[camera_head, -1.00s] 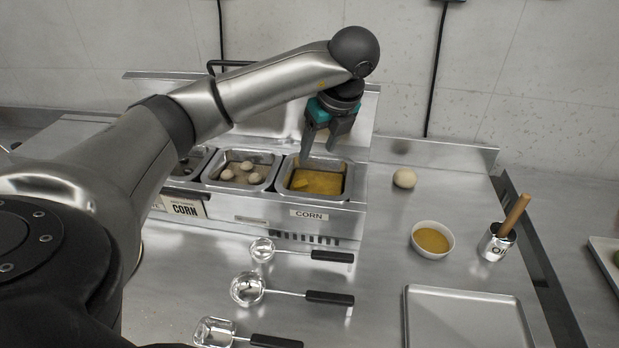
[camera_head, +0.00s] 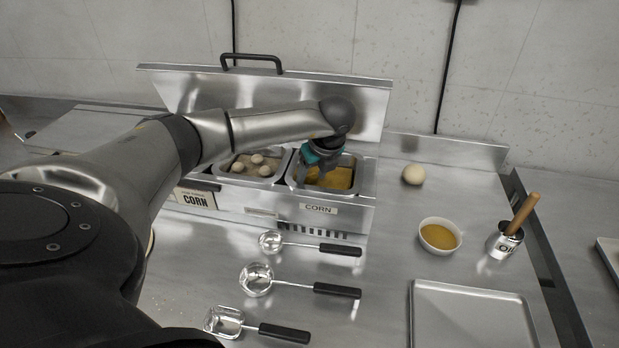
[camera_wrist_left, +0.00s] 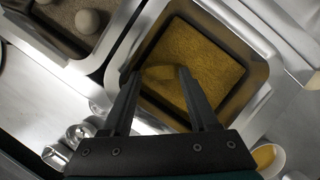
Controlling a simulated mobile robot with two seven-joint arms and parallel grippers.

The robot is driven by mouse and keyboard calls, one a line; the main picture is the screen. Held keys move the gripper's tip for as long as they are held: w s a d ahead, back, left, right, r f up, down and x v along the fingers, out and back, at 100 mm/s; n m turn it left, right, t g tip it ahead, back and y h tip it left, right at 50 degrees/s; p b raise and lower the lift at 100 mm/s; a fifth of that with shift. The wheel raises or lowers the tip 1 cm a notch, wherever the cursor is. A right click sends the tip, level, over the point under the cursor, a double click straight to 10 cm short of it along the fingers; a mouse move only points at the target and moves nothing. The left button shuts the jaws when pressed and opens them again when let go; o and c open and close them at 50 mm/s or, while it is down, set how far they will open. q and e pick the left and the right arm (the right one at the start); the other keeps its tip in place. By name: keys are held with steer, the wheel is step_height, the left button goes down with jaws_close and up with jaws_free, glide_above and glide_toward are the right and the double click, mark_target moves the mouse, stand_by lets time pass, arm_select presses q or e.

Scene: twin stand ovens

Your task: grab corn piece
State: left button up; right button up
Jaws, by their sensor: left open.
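The corn bin (camera_head: 365,161) is a metal pan of yellow corn (camera_head: 338,178) in the counter unit, above a label reading CORN. In the left wrist view, a slightly raised yellow corn piece (camera_wrist_left: 160,75) lies on the corn (camera_wrist_left: 200,55), between my fingertips in the picture. My left gripper (camera_head: 311,180) is over the bin, pointing down, and open; its fingers also show in the left wrist view (camera_wrist_left: 158,76). I cannot tell whether the fingertips touch the corn. Nothing is held. My right gripper is not in view.
A pan with dough balls (camera_head: 257,159) adjoins the corn bin. The raised lid (camera_head: 360,105) stands behind. Measuring scoops (camera_head: 257,280) lie in front. To the right are a bowl (camera_head: 440,235), an oil cup (camera_head: 505,242), a dough ball (camera_head: 413,174) and a tray (camera_head: 470,315).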

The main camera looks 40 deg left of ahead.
arm_select(q)
steer(key=shift+c, duration=0.2)
steer(key=c, duration=0.7)
